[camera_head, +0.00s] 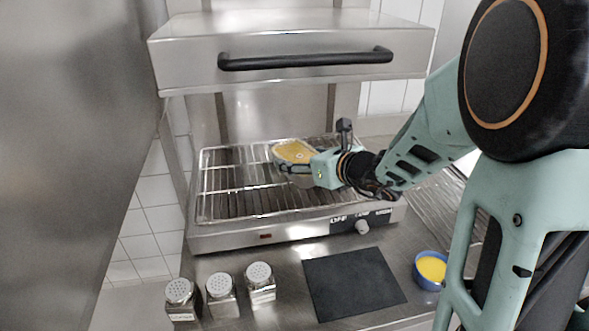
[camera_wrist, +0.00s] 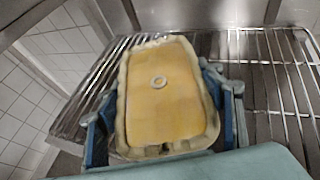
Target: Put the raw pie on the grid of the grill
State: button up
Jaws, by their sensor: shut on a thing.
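The raw pie (camera_head: 293,151) is a pale rectangular crust with a yellow top and a small ring at its middle. My gripper (camera_head: 297,167) is shut on the pie, with a finger on each side of it in the wrist view (camera_wrist: 165,108). The pie (camera_wrist: 164,88) is over the grid (camera_head: 235,180) of the grill, toward its back middle. I cannot tell whether the pie touches the bars. The grid's bars also show around the pie in the wrist view (camera_wrist: 268,75). My gripper and arm hide part of the grid's right side.
The grill's metal hood (camera_head: 300,82) with a black handle (camera_head: 305,60) hangs above the grid. Several shakers (camera_head: 221,291), a dark board (camera_head: 352,283) and a blue bowl of yellow liquid (camera_head: 431,268) stand in front. The grid's left part is bare.

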jog(key=shift+w+a+f+b, duration=0.25)
jog(key=shift+w+f, duration=0.15)
jog(key=shift+f, duration=0.15)
jog(key=shift+w+a+f+b, duration=0.25)
jog(key=shift+w+f, duration=0.15)
jog(key=shift+f, duration=0.1)
jog(key=shift+w+f+b, duration=0.2)
jog(key=shift+f+b, duration=0.95)
jog(key=shift+f, duration=0.5)
jog(key=shift+f, duration=0.1)
jog(key=o, duration=1.7)
jog(key=shift+s+f, duration=0.1)
jog(key=shift+s+r, duration=0.1)
jog(key=shift+r, duration=0.15)
jog(key=p+v, duration=0.1)
jog(key=v, duration=1)
jog(key=shift+s+d, duration=0.25)
